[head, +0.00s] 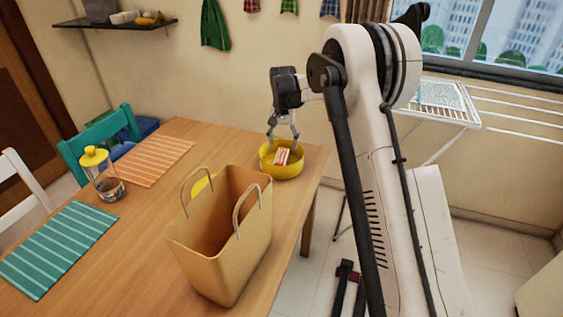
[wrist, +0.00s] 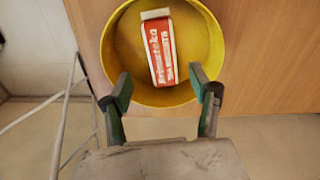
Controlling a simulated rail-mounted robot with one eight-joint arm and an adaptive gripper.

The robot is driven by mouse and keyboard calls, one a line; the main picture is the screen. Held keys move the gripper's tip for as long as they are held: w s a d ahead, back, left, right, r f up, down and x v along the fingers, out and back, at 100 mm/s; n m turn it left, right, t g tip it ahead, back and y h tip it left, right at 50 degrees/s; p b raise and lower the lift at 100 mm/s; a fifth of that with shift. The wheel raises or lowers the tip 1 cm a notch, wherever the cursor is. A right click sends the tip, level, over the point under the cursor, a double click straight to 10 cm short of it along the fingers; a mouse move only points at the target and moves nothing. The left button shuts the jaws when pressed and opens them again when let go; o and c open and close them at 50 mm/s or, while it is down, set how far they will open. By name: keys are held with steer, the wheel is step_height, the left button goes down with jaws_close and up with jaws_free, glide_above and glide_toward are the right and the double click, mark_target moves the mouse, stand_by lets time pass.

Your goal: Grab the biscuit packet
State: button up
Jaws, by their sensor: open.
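The biscuit packet (head: 282,156) is a small red and white box. It sits inside a yellow bowl (head: 268,171) near the far right end of the wooden table. In the wrist view the packet (wrist: 160,50) lies in the bowl (wrist: 205,45), slightly tilted, with white lettering on its red face. My gripper (head: 283,142) is above the bowl, pointing down. In the wrist view my gripper (wrist: 161,90) is open and empty, its two fingertips at the near rim, either side of the packet's lower end. I cannot tell whether the fingers touch the bowl.
A tan tote bag (head: 215,245) with two handles stands on the table (head: 130,245) in front of the bowl. A glass jar with a yellow lid (head: 105,175), an orange placemat (head: 155,160) and a teal placemat (head: 60,248) are further left. A drying rack (head: 440,115) stands right.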

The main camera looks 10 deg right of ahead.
mark_target(282, 155)
steer(key=shift+s+a+f+b, duration=0.1)
steer(key=shift+a+f+b, duration=0.1)
steer(key=shift+f, duration=1.6)
steer(key=shift+s+a+f+b, duration=0.1)
steer(key=shift+f+b, duration=0.05)
steer(key=shift+f, duration=1.6)
steer(key=c, duration=1.3)
